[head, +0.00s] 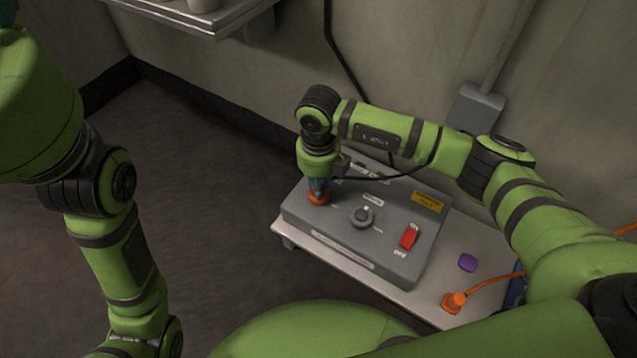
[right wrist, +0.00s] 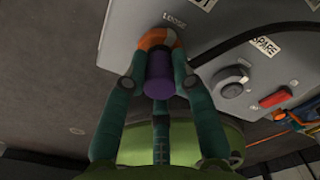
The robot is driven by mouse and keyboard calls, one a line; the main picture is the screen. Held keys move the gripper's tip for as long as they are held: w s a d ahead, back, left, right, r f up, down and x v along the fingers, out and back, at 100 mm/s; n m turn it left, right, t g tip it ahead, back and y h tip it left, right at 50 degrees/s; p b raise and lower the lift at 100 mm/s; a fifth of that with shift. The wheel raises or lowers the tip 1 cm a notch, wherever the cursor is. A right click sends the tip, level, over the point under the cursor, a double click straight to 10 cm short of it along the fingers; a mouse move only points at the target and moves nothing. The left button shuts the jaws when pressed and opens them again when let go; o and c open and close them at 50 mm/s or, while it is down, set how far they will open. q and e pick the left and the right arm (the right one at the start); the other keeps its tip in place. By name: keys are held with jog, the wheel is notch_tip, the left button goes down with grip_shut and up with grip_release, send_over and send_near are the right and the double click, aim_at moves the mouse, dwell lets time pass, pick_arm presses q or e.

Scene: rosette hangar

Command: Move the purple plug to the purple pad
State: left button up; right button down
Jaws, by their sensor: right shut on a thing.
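The purple plug (right wrist: 160,75) shows in the right wrist view between the teal fingers of my right gripper (right wrist: 158,42). The orange fingertips are closed around it, right at the panel's face beside a "LOOSE" label. I cannot tell whether the plug is still seated in the panel. In the head view my right gripper (head: 319,197) points down at the left part of the grey panel box (head: 345,238), and its fingers hide the plug. The purple pad (head: 467,263) lies on the bench, right of the box. My left arm is at the left, its gripper out of view.
The box carries a round dial (head: 362,217) and a red switch (head: 409,238). A black cable runs above the box. A shelf (head: 205,15) is on the back wall.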

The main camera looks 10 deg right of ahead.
jog(key=shift+r+p, duration=2.25)
jog(key=shift+r, duration=0.75)
jog(key=shift+m, duration=0.4)
jog(key=s+d+f, duration=0.1)
jog(key=s+d, duration=0.1)
jog(key=s+d+f, duration=0.1)
jog(key=s+d, duration=0.1)
jog(key=d, duration=0.1)
jog(key=s+d+f, duration=0.1)
jog(key=s+d, duration=0.1)
jog(key=shift+s+d+f, duration=0.35)
jog(key=shift+s+f, duration=0.05)
jog(key=shift+m, duration=0.8)
jog(key=s+d+f, duration=0.2)
jog(key=s+d, duration=0.3)
jog(key=s+d+f, duration=0.2)
jog(key=s+d, duration=0.3)
jog(key=d, duration=0.1)
jog(key=s+d+f, duration=0.2)
jog(key=s+d, duration=0.3)
jog(key=d, duration=0.1)
jog(key=shift+s+d+f, duration=0.15)
jog(key=shift+s+d, duration=0.1)
jog(key=shift+s, duration=0.15)
jog(key=w+d+r+n, duration=0.1)
jog(key=d+r+n, duration=0.1)
jog(key=d, duration=0.4)
jog(key=shift+w+f, duration=0.2)
jog(key=shift+f, duration=2.85)
jog(key=shift+p, duration=0.7)
